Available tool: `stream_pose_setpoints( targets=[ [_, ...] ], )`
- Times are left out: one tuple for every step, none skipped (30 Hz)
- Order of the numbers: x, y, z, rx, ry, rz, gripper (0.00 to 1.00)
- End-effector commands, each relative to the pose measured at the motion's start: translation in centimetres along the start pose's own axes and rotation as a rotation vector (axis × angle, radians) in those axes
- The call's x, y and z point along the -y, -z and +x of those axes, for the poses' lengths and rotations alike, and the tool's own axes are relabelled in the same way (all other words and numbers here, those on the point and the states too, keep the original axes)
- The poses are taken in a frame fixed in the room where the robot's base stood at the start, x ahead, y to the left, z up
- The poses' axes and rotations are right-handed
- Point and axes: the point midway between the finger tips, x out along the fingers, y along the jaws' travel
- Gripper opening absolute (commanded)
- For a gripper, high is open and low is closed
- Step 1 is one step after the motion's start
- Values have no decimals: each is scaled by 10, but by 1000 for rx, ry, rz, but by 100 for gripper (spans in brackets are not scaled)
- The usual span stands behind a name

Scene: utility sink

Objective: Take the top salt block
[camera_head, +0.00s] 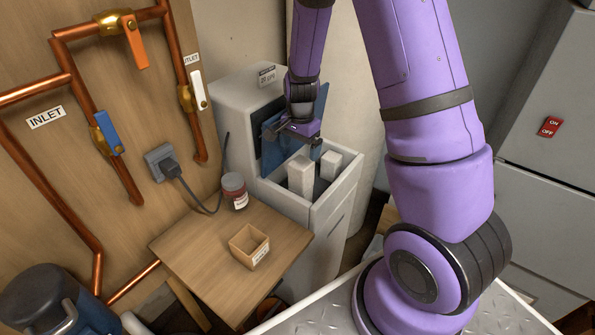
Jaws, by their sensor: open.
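White salt blocks stand in the open bin of a grey-white softener cabinet (341,205). One pale block (301,172) sits at the left of the bin and stands highest. A second block (331,164) sits to its right and a little behind. My gripper (293,140) is open and empty, pointing down just above the left block, near the blue panel at the back of the bin. I cannot tell whether its fingers touch the block. The lower part of the bin is hidden by its front wall.
Copper pipes (80,80) with valves run along the left wall. A plugged cord (190,190) hangs near the jar.

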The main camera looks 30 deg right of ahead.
Motion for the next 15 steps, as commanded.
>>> stream_pose_setpoints(
  targets=[
    [0, 1, 6, -1, -7, 11, 96],
    [0, 2, 8, -1, -8, 15, 96],
    [0, 3, 10, -2, -10, 21, 96],
    [0, 3, 12, -2, -11, 24, 96],
    [0, 3, 13, -2, -12, 27, 96],
    [0, 3, 16, -2, -14, 29, 96],
    [0, 4, 19, -2, -15, 30, 96],
    [-1, 4, 21, -1, -15, 30, 96],
    [-1, 4, 25, -2, -15, 31, 96],
    [-1, 4, 28, -2, -14, 31, 96],
    [-1, 4, 31, -2, -15, 31, 96],
    [-1, 4, 34, -1, -15, 31, 96],
    [-1, 4, 36, -1, -15, 30, 96],
    [-1, 4, 39, -1, -14, 30, 96],
    [-2, 4, 42, -2, -14, 31, 96]
  ],
)
